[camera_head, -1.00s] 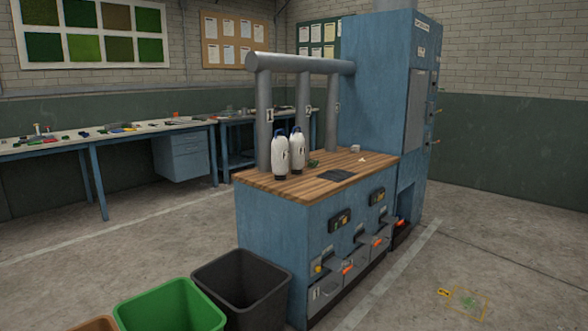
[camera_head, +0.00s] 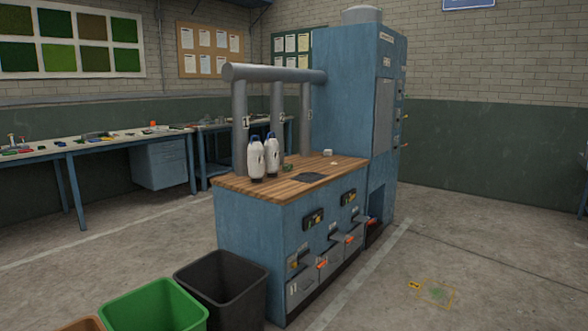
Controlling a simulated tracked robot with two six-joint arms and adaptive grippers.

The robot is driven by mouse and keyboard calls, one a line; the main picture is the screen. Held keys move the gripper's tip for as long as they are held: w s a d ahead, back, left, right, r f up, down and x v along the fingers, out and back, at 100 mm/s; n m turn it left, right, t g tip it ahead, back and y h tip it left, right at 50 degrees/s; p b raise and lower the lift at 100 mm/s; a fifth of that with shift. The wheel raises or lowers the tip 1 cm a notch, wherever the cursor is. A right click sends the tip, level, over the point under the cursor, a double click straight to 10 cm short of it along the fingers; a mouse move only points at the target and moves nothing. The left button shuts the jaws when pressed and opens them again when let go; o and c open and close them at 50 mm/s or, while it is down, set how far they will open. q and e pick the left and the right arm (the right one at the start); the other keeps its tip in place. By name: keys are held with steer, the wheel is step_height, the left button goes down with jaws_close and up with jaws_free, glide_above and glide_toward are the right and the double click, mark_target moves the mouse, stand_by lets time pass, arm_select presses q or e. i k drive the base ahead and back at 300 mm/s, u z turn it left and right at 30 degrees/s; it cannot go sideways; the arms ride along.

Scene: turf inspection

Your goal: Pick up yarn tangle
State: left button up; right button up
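A small tangled green patch (camera_head: 437,293), which may be the yarn tangle, lies on the floor at the lower right. A thin yellow outline surrounds it, with a small yellow tag (camera_head: 414,286) at its left corner. Its strands are too small to make out. A small green item (camera_head: 288,168) also lies on the wooden-topped workbench (camera_head: 240,184), and I cannot tell what it is. Neither of my grippers is in view.
Two white bottles (camera_head: 257,160) stand on the workbench under grey pipes. A tall blue cabinet (camera_head: 345,110) adjoins it. A black bin (camera_head: 222,290) and a green bin (camera_head: 155,308) stand at the lower left. The floor at right is largely clear.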

mark_target(288, 167)
steer(key=z, duration=0.2)
steer(key=i, duration=0.85)
steer(key=u, duration=0.25)
